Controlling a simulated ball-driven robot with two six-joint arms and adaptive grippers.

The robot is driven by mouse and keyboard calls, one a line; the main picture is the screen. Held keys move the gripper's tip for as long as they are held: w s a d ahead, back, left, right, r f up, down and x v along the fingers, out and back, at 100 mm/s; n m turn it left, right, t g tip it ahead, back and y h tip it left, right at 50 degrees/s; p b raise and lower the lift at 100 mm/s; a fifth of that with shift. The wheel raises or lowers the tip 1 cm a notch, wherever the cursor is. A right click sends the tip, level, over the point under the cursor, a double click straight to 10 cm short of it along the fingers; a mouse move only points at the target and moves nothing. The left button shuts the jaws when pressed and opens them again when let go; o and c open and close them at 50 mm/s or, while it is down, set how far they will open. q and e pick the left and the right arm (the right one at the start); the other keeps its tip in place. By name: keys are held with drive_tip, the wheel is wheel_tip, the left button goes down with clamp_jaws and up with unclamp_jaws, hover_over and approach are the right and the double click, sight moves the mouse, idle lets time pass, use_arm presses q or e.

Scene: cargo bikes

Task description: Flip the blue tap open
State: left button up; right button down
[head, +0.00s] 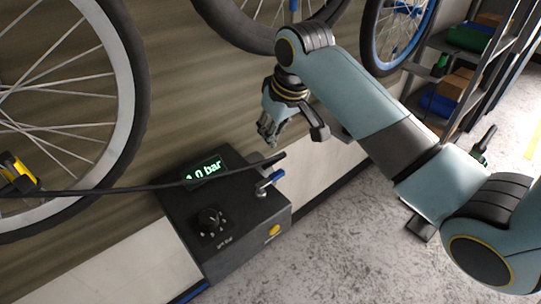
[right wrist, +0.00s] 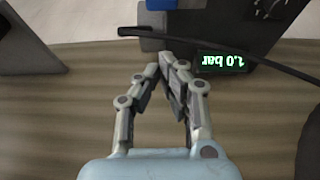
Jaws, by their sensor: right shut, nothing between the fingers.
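The blue tap (head: 270,179) sticks out from the side of a black box (head: 225,222), just below the end of a black hose. In the right wrist view a blue piece that looks like the tap (right wrist: 161,5) is cut off by the top edge. My right gripper (head: 268,140) is shut and empty, above the tap and apart from it in the head view. Its fingertips meet in the right wrist view (right wrist: 168,66), below the hose and left of the lit display. My left gripper is not in view.
The display (head: 203,172) reads about 1.0 bar; the hose (head: 150,186) crosses in front of it. A dark knob (head: 209,221) sits on the box. Bicycle wheels (head: 128,95) hang at left and top. A shelf (head: 465,75) with bins stands at right.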

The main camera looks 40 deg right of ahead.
sight(271, 179)
drive_tip(key=shift+w+d+r, duration=0.1)
drive_tip(key=shift+w+r, duration=0.05)
drive_tip(key=shift+w, duration=0.3)
drive_tip(key=shift+w+d+r, duration=0.1)
drive_tip(key=shift+w+r, duration=0.05)
drive_tip(key=shift+w, duration=0.3)
drive_tip(key=shift+a+f, duration=0.1)
drive_tip(key=x, duration=1)
drive_tip(key=shift+f, duration=0.1)
drive_tip(key=s+p, duration=0.1)
drive_tip(key=s, duration=0.3)
drive_tip(key=shift+p, duration=0.4)
